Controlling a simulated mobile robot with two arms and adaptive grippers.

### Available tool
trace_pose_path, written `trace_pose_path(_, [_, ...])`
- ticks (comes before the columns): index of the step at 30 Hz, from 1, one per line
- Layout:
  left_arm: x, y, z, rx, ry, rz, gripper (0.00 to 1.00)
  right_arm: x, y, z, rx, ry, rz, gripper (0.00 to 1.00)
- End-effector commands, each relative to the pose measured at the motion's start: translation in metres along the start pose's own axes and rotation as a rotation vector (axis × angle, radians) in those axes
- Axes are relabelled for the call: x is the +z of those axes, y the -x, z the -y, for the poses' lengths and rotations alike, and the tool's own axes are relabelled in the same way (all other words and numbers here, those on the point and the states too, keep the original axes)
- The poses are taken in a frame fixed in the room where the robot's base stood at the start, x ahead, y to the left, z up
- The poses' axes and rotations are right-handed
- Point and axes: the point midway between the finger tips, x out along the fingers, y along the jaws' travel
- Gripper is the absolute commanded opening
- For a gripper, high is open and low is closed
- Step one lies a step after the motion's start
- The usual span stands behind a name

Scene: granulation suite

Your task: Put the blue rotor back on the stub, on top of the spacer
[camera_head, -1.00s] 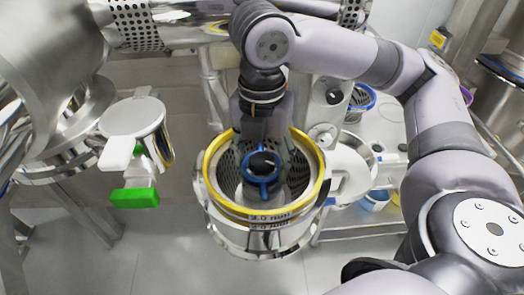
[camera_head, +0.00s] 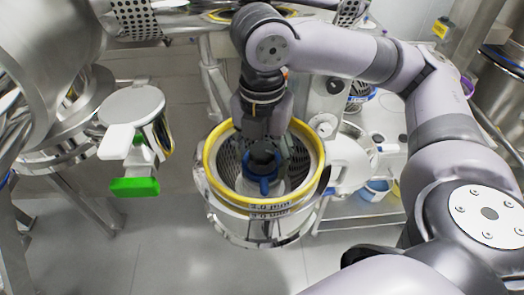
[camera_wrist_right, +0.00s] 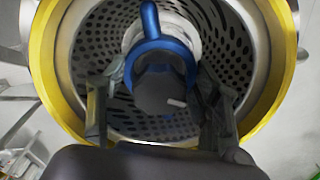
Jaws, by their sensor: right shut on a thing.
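The blue rotor (camera_head: 265,186) is inside the perforated screen basket with the yellow rim (camera_head: 212,160). In the right wrist view the rotor (camera_wrist_right: 158,48) shows a blue arm pointing up and a dark hub cap (camera_wrist_right: 158,92). My right gripper (camera_head: 264,152) reaches down into the basket and is shut on the rotor, its fingers on either side of it in the wrist view (camera_wrist_right: 160,105). A pale round part (camera_wrist_right: 184,30) shows behind the rotor; I cannot tell spacer from stub there. The contact below the rotor is hidden. My left gripper is out of view.
The basket wall and yellow rim surround my right gripper closely. A white handled part (camera_head: 348,165) and a bench with blue-rimmed containers (camera_head: 376,190) are at the right. Floor is clear in front.

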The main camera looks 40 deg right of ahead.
Motion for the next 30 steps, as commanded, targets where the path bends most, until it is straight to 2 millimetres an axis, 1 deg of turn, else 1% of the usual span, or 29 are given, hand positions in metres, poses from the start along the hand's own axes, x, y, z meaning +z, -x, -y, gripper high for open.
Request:
trace_pose_path(3, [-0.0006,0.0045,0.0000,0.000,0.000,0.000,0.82,-0.0002,0.0017,0.0001,0.001,0.000,0.000,0.19])
trace_pose_path(11, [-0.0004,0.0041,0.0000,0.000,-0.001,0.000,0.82,0.0000,0.0005,-0.0001,0.002,0.000,0.000,0.19])
trace_pose_path(12, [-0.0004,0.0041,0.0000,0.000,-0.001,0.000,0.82,0.0000,0.0005,-0.0001,0.002,0.000,0.000,0.61])
trace_pose_path(21, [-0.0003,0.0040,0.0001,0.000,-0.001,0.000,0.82,0.0000,0.0004,0.0000,0.001,0.000,0.000,0.81])
trace_pose_path(28, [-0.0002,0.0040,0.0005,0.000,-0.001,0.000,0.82,0.0000,0.0003,0.0000,0.001,0.000,0.000,0.82])
trace_pose_path(30, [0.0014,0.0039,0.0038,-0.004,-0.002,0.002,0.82,-0.0001,0.0002,0.0001,0.000,0.000,0.000,0.82])
